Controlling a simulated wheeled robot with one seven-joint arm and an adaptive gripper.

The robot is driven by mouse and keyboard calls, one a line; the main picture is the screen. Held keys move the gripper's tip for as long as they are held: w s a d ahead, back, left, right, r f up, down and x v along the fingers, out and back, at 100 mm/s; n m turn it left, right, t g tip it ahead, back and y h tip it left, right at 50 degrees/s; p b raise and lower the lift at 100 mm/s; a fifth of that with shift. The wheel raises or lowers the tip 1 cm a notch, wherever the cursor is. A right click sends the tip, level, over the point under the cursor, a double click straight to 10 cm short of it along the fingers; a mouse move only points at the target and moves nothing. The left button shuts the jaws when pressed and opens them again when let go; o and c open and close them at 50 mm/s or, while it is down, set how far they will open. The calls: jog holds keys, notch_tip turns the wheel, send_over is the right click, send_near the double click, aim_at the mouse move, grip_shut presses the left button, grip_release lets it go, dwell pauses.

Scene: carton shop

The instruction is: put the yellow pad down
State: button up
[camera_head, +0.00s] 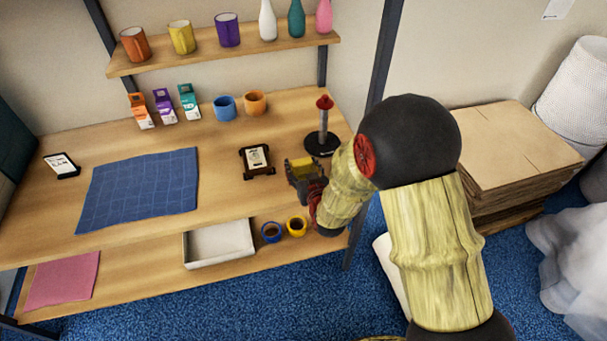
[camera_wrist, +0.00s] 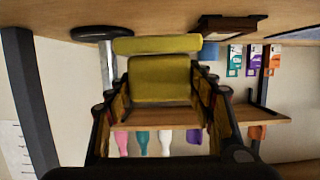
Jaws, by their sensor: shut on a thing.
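The yellow pad (camera_head: 301,163) is in the jaws of my gripper (camera_head: 303,180) at the right part of the wooden tabletop. In the wrist view, which is upside down, the yellow pad (camera_wrist: 160,80) sits between the two dark fingers of my gripper (camera_wrist: 158,92), shut on it. The pad appears close to the tabletop; whether it touches the wood I cannot tell. My arm hides part of the table's right end.
A black stand with a red-topped post (camera_head: 323,130) is just behind the gripper. A small framed card (camera_head: 257,160) stands left of it. A blue cloth (camera_head: 140,188) lies further left.

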aim_at(304, 172)
jog(key=shift+w+d+f, duration=0.25)
jog(key=shift+w+f, duration=0.25)
jog(key=shift+f, duration=0.2)
jog(key=f, duration=0.1)
jog(key=f+b, duration=0.1)
jog(key=shift+w+d+f, duration=0.1)
jog(key=shift+w+f, duration=0.15)
jog(key=shift+f, duration=0.05)
jog(key=shift+f+b, duration=0.25)
jog(key=shift+b, duration=0.1)
jog(key=shift+f, duration=0.2)
jog(key=o, duration=1)
jog(key=shift+p, duration=0.3)
